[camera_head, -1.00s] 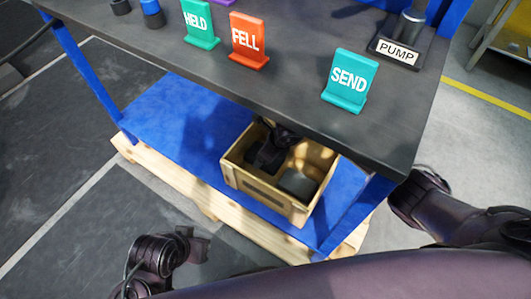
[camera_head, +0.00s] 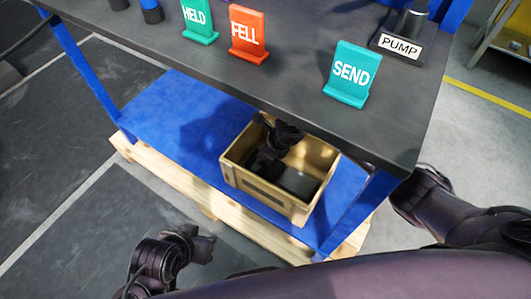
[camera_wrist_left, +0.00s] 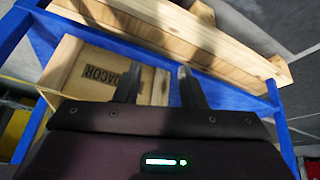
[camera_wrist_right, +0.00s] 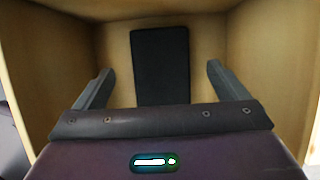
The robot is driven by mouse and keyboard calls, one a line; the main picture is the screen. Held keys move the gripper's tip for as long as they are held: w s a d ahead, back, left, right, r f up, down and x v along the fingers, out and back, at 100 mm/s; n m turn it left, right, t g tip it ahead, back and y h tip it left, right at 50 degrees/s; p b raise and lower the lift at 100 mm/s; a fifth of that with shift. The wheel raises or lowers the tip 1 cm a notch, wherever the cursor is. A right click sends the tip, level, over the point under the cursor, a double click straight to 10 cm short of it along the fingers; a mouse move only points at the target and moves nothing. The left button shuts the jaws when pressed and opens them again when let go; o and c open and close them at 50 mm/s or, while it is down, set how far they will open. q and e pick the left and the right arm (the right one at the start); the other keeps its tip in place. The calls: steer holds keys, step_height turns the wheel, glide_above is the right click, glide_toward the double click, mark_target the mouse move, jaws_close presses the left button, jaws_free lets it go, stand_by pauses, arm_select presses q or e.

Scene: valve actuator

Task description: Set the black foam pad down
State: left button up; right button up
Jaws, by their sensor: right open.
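The black foam pad (camera_head: 300,183) lies in the wooden crate (camera_head: 282,200) under the bench, in its right part in the head view. In the right wrist view the pad (camera_wrist_right: 160,65) is a dark upright rectangle against the crate's tan inside. My right gripper (camera_wrist_right: 159,72) is open, with a finger on each side of the pad and gaps between. In the head view my right gripper (camera_head: 264,163) is inside the crate, partly hidden. My left gripper (camera_head: 205,243) is outside, in front of the pallet. The left wrist view shows its fingers (camera_wrist_left: 159,85) apart and empty.
The dark bench top (camera_head: 290,85) overhangs the crate, with HELD, FELL and SEND signs and a PUMP plate on it. The crate stands on a blue shelf (camera_head: 180,120) over a wooden pallet (camera_head: 165,178). Crate walls surround my right gripper closely.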

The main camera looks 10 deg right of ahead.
mark_target(273, 168)
arm_select(q)
steer(key=shift+a, duration=0.1)
arm_select(e)
steer(key=shift+r+p, duration=0.35)
steer(key=shift+p, duration=0.05)
arm_select(q)
steer(key=a+p, duration=0.1)
steer(key=s+a+g+y+p, duration=0.1)
steer(key=a, duration=0.1)
steer(key=a+r+n+g+p, duration=0.1)
steer(key=shift+s+a+y, duration=0.15)
steer(key=shift+s+y, duration=0.15)
steer(key=shift+y, duration=0.1)
arm_select(e)
steer(key=v, duration=0.8)
arm_select(q)
steer(key=shift+s, duration=0.1)
